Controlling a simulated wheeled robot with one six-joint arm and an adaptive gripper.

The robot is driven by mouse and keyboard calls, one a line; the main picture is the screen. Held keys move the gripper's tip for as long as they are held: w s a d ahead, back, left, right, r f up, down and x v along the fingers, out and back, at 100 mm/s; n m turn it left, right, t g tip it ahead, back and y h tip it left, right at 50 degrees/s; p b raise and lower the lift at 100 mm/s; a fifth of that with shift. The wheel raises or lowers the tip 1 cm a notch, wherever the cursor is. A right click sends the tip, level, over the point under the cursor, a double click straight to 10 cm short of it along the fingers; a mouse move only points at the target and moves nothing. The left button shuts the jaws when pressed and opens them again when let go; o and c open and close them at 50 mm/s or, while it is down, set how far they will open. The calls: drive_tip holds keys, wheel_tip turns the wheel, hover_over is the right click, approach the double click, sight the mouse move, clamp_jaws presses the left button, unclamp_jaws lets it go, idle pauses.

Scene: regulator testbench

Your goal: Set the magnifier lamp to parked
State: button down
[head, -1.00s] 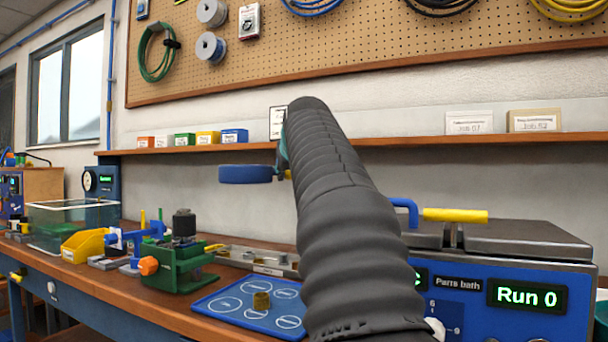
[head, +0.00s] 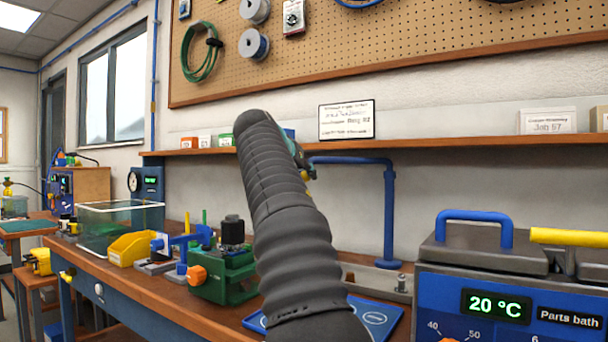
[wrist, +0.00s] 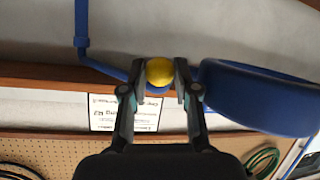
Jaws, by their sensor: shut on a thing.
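The magnifier lamp has a blue upright post (head: 390,215) with a blue horizontal arm (head: 345,160) reaching left behind my dark sleeved arm. Its thick round blue head (wrist: 265,95) shows at the right in the wrist view; in the head view my arm hides it. A yellow knob (wrist: 159,71) sits beside the lamp head. My gripper (wrist: 160,84) is shut on this knob, one finger on each side. In the head view, my gripper is mostly hidden behind my arm.
The blue parts bath (head: 515,305) with its lid and yellow handle stands at the right front, reading 20 °C. A green fixture (head: 225,270), a yellow bin (head: 132,248) and a clear tank (head: 115,228) stand left on the bench. A shelf (head: 455,139) runs behind.

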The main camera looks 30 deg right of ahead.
drive_tip(key=shift+w+f, duration=0.1)
drive_tip(key=shift+w, duration=0.35)
drive_tip(key=c, duration=1.1)
unclamp_jaws()
drive_tip(key=shift+d, duration=0.1)
drive_tip(key=shift+c, duration=0.2)
drive_tip(key=v, duration=1.2)
drive_tip(key=shift+w, duration=0.1)
